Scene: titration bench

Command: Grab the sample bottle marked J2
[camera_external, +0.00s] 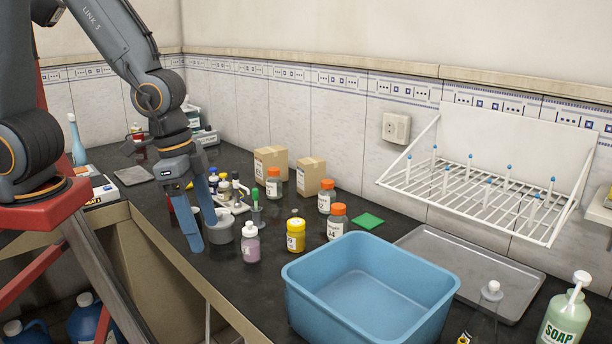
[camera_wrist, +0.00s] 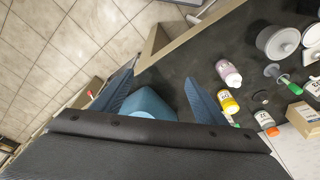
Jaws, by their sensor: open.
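Three white bottles with orange caps stand on the dark bench in the external view: a nearer one (camera_external: 337,229) whose label looks like J4, one behind it (camera_external: 325,204), and one farther left (camera_external: 274,189). The last two labels are too small to read surely, so I cannot tell which is J2. An orange-capped bottle (camera_wrist: 264,119) also shows at the lower right of the wrist view. My gripper (camera_external: 199,233) is open and empty, pointing down near the bench's front edge, left of the bottles. Its fingers (camera_wrist: 160,84) also show in the wrist view.
A yellow bottle (camera_external: 296,238) and a purple bottle (camera_external: 250,246) stand between my gripper and the orange-capped bottles. A grey pot (camera_external: 220,231) is close beside my fingers. A blue tub (camera_external: 372,290) fills the front. Cardboard boxes (camera_external: 271,162) and a wire rack (camera_external: 480,185) are behind.

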